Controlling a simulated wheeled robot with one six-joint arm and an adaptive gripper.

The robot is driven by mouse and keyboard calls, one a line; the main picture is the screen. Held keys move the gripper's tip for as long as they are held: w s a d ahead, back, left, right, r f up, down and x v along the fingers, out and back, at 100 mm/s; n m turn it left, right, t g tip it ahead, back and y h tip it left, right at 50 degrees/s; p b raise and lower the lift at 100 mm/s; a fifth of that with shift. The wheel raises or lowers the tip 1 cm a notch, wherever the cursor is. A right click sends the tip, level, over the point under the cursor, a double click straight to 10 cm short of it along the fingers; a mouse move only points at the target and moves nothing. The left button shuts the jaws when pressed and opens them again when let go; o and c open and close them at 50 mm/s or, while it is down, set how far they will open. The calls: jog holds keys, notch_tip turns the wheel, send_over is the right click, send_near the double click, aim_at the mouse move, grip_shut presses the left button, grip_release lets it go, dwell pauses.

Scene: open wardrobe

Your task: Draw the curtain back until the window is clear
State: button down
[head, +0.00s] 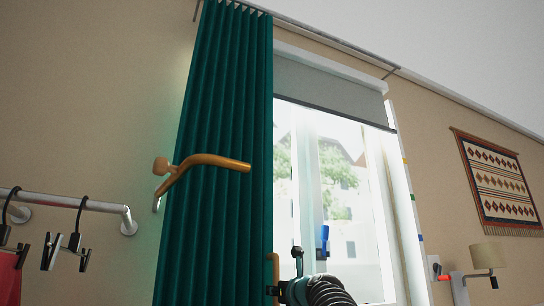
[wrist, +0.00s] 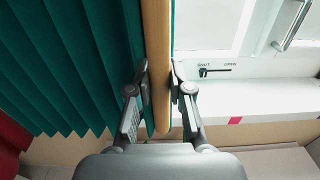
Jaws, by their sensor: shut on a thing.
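The green pleated curtain (head: 215,110) hangs in folds from a rail and covers the window's left side in the head view. To its right, the window (head: 335,180) shows bright glass with a tree and houses outside. My gripper (wrist: 160,80) is shut on this bar, one finger on each side. The curtain (wrist: 75,60) lies to the left in the wrist view and the window sill (wrist: 255,98) to the right.
A grey blind (head: 325,88) covers the window's top. A metal rail (head: 75,202) with clip hangers is at left. A wall hanging (head: 495,180) and lamp (head: 488,255) are at right.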

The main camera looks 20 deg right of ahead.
jog(key=a, duration=0.6)
jog(key=shift+a, duration=0.3)
jog(key=shift+s, duration=0.1)
jog(key=shift+a, duration=1.4)
jog(key=c, duration=0.8)
grip_release()
jog(key=s+b, duration=0.1)
jog(key=s, duration=0.7)
jog(key=shift+d+b, duration=0.15)
jog(key=shift+b, duration=0.2)
